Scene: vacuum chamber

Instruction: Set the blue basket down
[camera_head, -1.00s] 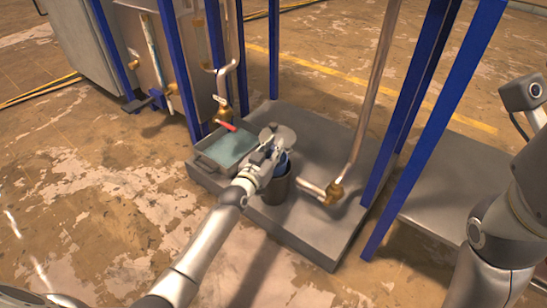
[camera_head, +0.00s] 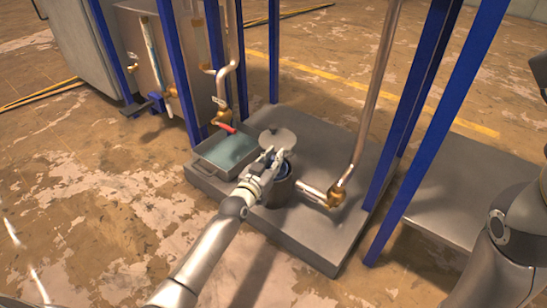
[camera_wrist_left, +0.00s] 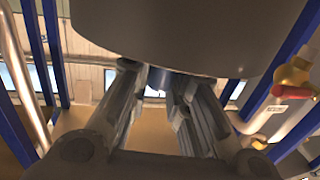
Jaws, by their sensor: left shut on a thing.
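A grey round disc (camera_head: 278,139) shows just behind the fingertips. My right arm is at the right edge, its gripper out of view.
A shallow grey tray with bluish liquid (camera_head: 226,150) stands left of the bucket, under a red-handled valve (camera_head: 223,127). A copper pipe with a brass fitting (camera_head: 335,195) stands close to the right. Blue posts (camera_head: 425,140) rise further right. The platform's front part is bare.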

